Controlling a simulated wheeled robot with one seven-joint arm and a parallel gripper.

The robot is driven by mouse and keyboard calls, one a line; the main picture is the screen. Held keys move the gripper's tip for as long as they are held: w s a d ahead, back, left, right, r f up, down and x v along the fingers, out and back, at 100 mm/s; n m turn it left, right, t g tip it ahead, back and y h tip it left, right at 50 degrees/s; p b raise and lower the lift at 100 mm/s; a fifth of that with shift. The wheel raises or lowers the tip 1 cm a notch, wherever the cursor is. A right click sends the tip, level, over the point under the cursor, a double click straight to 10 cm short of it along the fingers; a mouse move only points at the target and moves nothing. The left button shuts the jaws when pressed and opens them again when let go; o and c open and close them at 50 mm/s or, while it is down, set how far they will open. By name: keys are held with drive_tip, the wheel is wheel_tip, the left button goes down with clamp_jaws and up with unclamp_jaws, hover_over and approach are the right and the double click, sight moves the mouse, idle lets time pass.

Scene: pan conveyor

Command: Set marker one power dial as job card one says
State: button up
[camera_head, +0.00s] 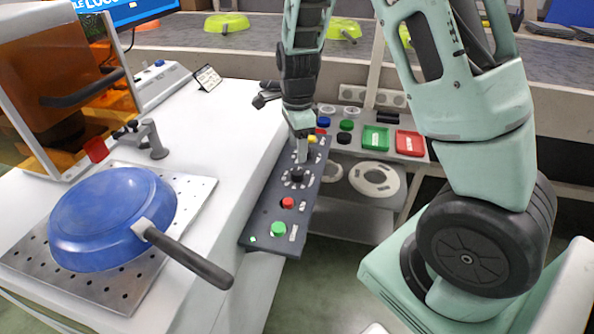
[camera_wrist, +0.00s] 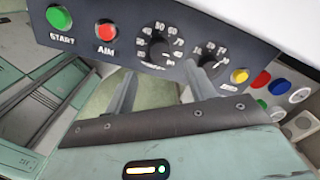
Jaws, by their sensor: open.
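The dark control panel (camera_head: 262,212) sits along the right edge of the white bench. It carries a near dial (camera_head: 297,175) and a far dial (camera_head: 306,156), both black with numbered rings. In the wrist view the left dial (camera_wrist: 158,49) lies beyond the gap between my fingertips and the right dial (camera_wrist: 211,58) lies just past the right finger. Their labels and exact settings are too small to read. My gripper (camera_wrist: 161,73) is open and empty, pointing at the panel; contact cannot be told. A small card (camera_head: 207,78) stands on the bench, its writing unreadable.
Green START (camera_wrist: 59,18), red AIM (camera_wrist: 106,31) and yellow (camera_wrist: 239,76) buttons flank the dials. A blue pan (camera_head: 112,215) lies on a perforated plate (camera_head: 130,295), handle toward the panel. An orange-windowed enclosure (camera_head: 60,75) stands behind. Green (camera_head: 375,138) and red (camera_head: 410,143) trays lie right.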

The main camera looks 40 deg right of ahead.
sight(298, 171)
wheel_tip(298, 171, down, 8)
drive_tip(key=shift+r+b, duration=0.2)
drive_tip(key=shift+b, duration=0.5)
drive_tip(key=shift+c, duration=0.3)
drive_tip(key=c, duration=0.9)
